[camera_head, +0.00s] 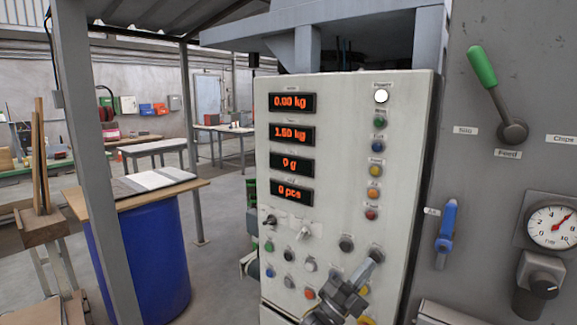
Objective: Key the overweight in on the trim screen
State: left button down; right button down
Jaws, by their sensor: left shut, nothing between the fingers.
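The grey control panel (335,180) stands in front of me. Four small dark displays with orange digits are stacked on it: 0.00 kg (292,102), 1.50 kg (292,134), 0 g (291,163) and 0 pcs (291,191). Which one is the trim screen is too small to read. Rows of round buttons and small switches sit below, including a green one (268,246) and a red one (310,293). My left gripper (368,265) is shut and empty, its fingertips at the panel's lower right, over a dark button (376,254). I cannot tell if they touch it. My right gripper is not in view.
Right of the panel is a grey machine wall with a green-handled Feed lever (483,68), a blue handle (446,226) and a round gauge (552,227). A column of coloured buttons (377,146) runs up the panel's right side. A blue drum (140,255) stands left.

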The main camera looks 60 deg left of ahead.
pick_arm(q)
jog(key=shift+w, duration=0.15)
dwell(0.5)
jog(key=shift+w+a, duration=0.15)
jog(key=shift+w, duration=0.2)
jog(key=shift+w+a, duration=0.1)
jog(key=shift+w, duration=0.15)
dwell(0.5)
jog(key=shift+s, duration=0.15)
jog(key=shift+s+d, duration=0.25)
jog(key=shift+s, duration=0.35)
jog(key=s+d+p, duration=0.2)
jog(key=s, duration=0.3)
jog(key=shift+s, duration=0.35)
